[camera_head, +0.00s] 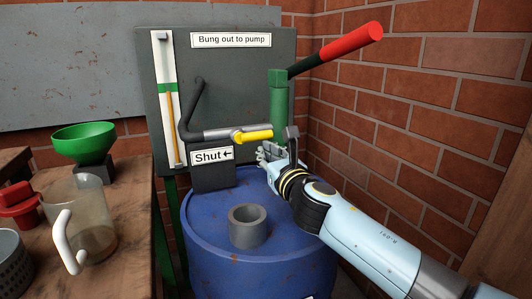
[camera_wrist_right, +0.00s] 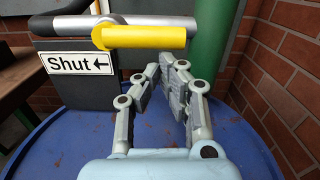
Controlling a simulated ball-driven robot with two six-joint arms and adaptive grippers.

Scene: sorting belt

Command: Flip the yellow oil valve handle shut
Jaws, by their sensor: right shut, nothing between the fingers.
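The yellow oil valve handle (camera_head: 255,135) sits at the right end of a grey metal pipe (camera_head: 215,132), lying roughly level and pointing right. A white "Shut ←" label (camera_head: 212,156) is on the dark block below it, its arrow pointing left. In the right wrist view the yellow handle (camera_wrist_right: 145,37) is at the top, ahead of the fingers. My right gripper (camera_head: 265,156) is just below and right of the handle, shut and empty; its fingertips (camera_wrist_right: 168,72) come together below the handle with a gap. My left gripper is not in view.
A blue drum (camera_head: 215,215) with a grey bung ring (camera_head: 250,214) stands below. A green pump (camera_head: 279,105) with a red-gripped lever (camera_head: 345,43) is close on the right, before a brick wall. A wooden bench at left holds a jug (camera_head: 92,215) and green funnel (camera_head: 84,138).

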